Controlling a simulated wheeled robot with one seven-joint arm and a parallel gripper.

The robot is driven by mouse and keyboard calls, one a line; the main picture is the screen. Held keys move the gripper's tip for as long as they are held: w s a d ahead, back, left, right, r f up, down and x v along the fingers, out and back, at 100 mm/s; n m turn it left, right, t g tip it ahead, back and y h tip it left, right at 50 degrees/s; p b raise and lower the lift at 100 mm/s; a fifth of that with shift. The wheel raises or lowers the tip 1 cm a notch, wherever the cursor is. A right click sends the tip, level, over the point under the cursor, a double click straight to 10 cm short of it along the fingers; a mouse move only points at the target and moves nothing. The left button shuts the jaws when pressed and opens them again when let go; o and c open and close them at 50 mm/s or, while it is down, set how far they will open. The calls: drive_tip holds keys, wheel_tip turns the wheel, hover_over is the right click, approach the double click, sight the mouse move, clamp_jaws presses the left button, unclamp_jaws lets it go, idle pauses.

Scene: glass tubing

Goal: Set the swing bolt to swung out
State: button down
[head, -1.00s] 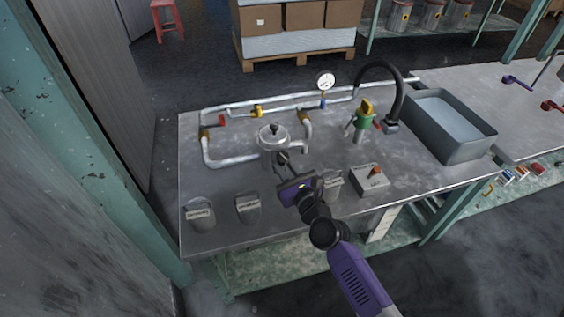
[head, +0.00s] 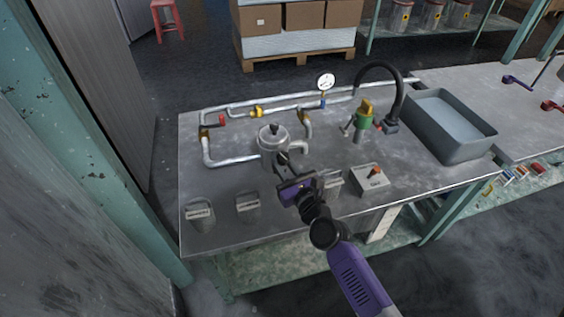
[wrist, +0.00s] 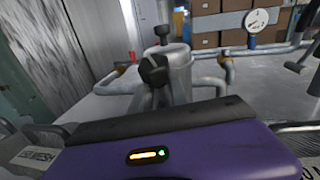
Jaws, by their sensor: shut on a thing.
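The grey metal vessel (head: 268,150) stands on the bench with its lid on and a dark knob on top; it also shows in the wrist view (wrist: 178,72). The swing bolt's black knob (head: 282,158) is at the vessel's front, and in the wrist view the knob (wrist: 153,70) stands before the vessel wall. My gripper (head: 285,174) reaches up to the bolt from the front and is shut on it. The fingertips and exact contact are hard to make out; the purple housing hides the lower wrist view.
Pipes with valves (head: 257,112) and a gauge (head: 326,82) run behind the vessel. A switch box (head: 369,180), a green valve with a yellow handle (head: 365,115) and a grey sink (head: 452,125) are to the right. Labelled holders (head: 201,214) line the front left.

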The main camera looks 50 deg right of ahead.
drive_tip(key=f+b, duration=0.1)
drive_tip(key=b, duration=0.2)
drive_tip(key=shift+a+t, duration=0.1)
drive_tip(key=shift+t, duration=0.3)
drive_tip(key=shift+s+b, duration=0.15)
drive_tip(key=shift+b, duration=1.1)
drive_tip(key=b, duration=0.3)
drive_tip(key=t+b, duration=0.1)
drive_tip(key=b, duration=0.3)
drive_tip(key=shift+s+a+f+n, duration=0.15)
drive_tip(key=shift+s+a+n, duration=0.05)
drive_tip(key=shift+s+n, duration=0.1)
drive_tip(key=shift+s+a+t+h+b, duration=0.1)
drive_tip(key=shift+t+h+b, duration=0.35)
drive_tip(key=shift+b, duration=0.75)
drive_tip(key=shift+r, duration=0.25)
drive_tip(key=c, duration=1.5)
unclamp_jaws()
